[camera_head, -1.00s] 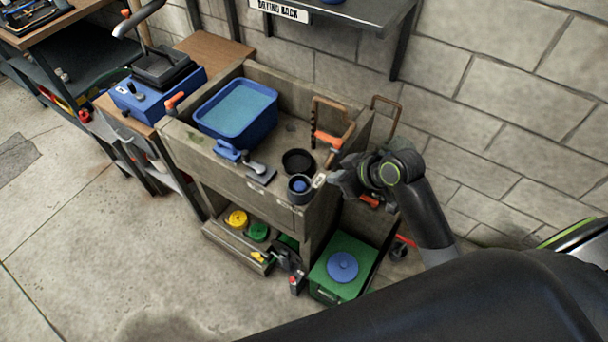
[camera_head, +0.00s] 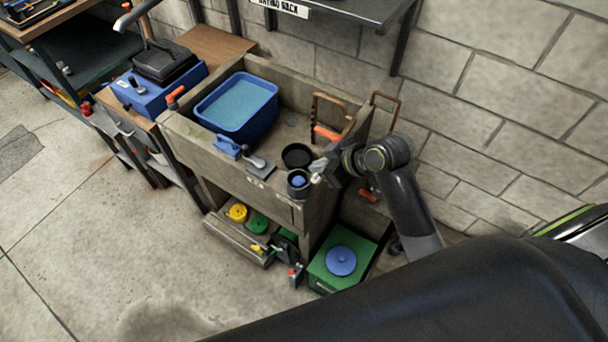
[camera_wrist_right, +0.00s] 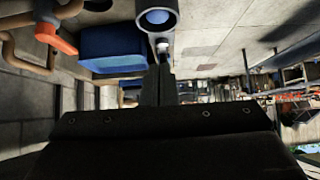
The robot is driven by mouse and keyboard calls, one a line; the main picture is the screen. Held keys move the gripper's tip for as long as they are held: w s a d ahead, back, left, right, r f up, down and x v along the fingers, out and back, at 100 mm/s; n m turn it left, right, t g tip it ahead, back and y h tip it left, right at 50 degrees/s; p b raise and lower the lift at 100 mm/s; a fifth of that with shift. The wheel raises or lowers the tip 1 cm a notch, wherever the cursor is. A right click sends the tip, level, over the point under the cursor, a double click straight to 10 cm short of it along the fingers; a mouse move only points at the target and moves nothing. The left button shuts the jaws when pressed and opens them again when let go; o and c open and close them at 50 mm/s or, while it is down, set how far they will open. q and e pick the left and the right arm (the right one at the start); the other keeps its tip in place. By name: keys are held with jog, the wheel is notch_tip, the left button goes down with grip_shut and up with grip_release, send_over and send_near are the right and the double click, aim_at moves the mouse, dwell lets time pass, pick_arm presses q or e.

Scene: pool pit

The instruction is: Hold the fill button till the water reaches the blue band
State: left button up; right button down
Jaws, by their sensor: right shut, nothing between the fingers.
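My right gripper (camera_head: 318,174) is shut and empty, over the right front corner of the stone sink (camera_head: 178,137). Just left of its tips is a dark round housing with a blue centre (camera_head: 299,183), which may be the fill button. This housing also shows in the right wrist view (camera_wrist_right: 157,18), just beyond the shut fingers (camera_wrist_right: 162,70). Contact cannot be made out. A blue tub (camera_head: 236,128) with water (camera_head: 236,103) stands in the sink. I cannot make out a separate blue band. My left gripper is not in view.
A black round bowl (camera_head: 297,156) and an orange-handled tap (camera_head: 327,133) are close to my right gripper. A green box with a blue lid (camera_head: 341,261) stands below. A grey lever (camera_head: 258,163) sits on the sink's front edge. Open floor lies at left.

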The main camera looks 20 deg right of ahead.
aim_at(295, 178)
jog(key=x, duration=0.2)
jog(key=p+x, duration=0.1)
jog(key=x, duration=0.2)
jog(key=f+x, duration=0.1)
jog(key=x, duration=0.1)
jog(key=shift+s+d+f, duration=0.15)
jog(key=shift+s+f, duration=0.05)
jog(key=shift+f, duration=1)
